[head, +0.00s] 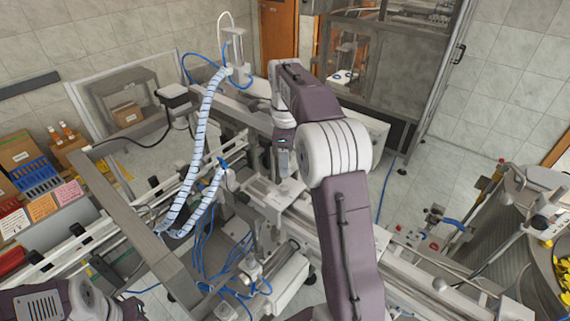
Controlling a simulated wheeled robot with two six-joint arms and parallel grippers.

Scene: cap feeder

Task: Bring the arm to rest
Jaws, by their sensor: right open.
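My right arm rises from the bottom middle of the head view, bends at a large pale elbow joint and reaches forward over the machine. Its forearm ends in a wrist that points down. My right gripper (282,168) is small in this view and hangs over the metal conveyor line. It is open, and I see nothing held in it. I cannot tell its exact height above the line. Part of my left arm shows at the bottom left corner; its gripper is out of the picture.
A metal frame beam (135,215) and ribbed cable hoses (196,150) stand left of my right arm. A round feeder bowl (548,262) with yellow caps is at the right. Boxes and a blue crate (35,175) sit at the left. A glazed cabinet (400,60) stands behind.

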